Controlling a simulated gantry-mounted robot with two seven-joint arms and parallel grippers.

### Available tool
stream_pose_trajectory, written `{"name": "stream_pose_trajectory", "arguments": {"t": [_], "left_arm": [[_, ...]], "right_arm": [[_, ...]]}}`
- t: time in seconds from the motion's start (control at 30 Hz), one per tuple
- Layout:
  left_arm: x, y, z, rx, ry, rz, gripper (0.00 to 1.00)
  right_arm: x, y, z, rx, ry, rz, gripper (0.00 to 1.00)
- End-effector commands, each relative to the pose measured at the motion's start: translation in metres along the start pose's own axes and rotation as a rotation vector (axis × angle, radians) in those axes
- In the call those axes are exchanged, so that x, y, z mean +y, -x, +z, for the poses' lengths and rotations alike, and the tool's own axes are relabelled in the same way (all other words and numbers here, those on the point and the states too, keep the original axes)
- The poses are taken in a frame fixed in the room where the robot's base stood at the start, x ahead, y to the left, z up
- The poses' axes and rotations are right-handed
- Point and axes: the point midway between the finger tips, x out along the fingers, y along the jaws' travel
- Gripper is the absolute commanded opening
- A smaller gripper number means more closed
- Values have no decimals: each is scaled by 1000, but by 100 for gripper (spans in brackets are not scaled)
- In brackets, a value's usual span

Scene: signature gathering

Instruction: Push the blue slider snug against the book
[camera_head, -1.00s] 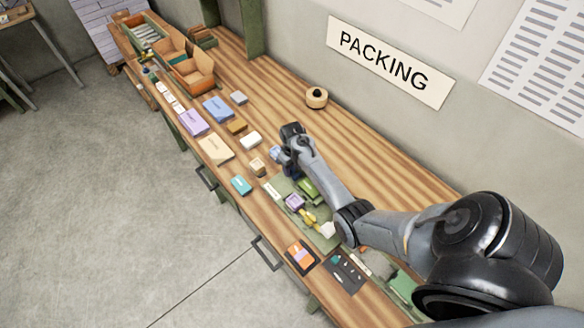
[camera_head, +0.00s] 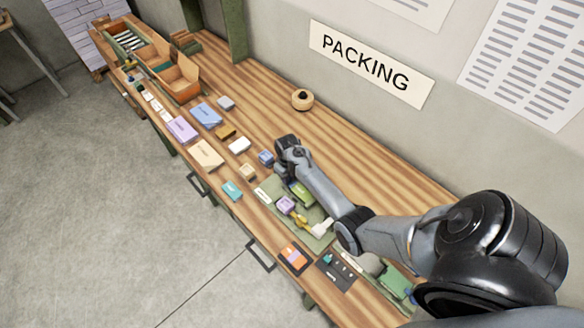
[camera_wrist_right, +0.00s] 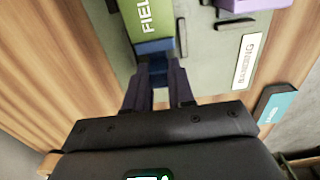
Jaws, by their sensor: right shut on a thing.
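The green book (camera_wrist_right: 147,20), with white lettering that starts "FIEL", lies on a grey-green mat (camera_wrist_right: 205,62) in the right wrist view. The blue slider (camera_wrist_right: 154,47) is at the book's near end and looks to meet it; I cannot tell whether a thin gap is left. My right gripper (camera_wrist_right: 157,72) is shut on the slider, its fingers partly hiding it. In the head view my right gripper (camera_head: 284,172) is over the mat's far end, beside the green book (camera_head: 301,192), and the arm covers part of the mat. My left gripper is not in view.
Dark rails (camera_wrist_right: 182,38) stand on the mat beside the book. A purple block (camera_head: 286,204) and a teal box (camera_head: 232,190) are nearby. A blue block (camera_head: 266,157) sits just left of the gripper. A tape roll (camera_head: 302,99) is at the back, with clear wood around it.

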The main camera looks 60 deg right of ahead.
Motion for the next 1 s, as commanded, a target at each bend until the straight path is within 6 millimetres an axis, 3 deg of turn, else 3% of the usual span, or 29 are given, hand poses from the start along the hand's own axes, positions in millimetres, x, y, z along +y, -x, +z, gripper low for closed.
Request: {"name": "stream_pose_trajectory", "arguments": {"t": [0.2, 0.23, 0.4, 0.77, 1.0], "left_arm": [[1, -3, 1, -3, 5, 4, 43], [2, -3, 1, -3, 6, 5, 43], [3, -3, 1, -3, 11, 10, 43], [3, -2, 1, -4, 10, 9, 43], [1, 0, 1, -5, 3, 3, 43]], "right_arm": [[1, -3, 4, -14, -3, -2, 0], [1, -3, 4, -14, -3, -2, 26], [1, -3, 3, -12, -3, -2, 49], [1, 3, 2, -7, -3, -1, 49], [1, 33, 1, -5, -4, 0, 49]]}}
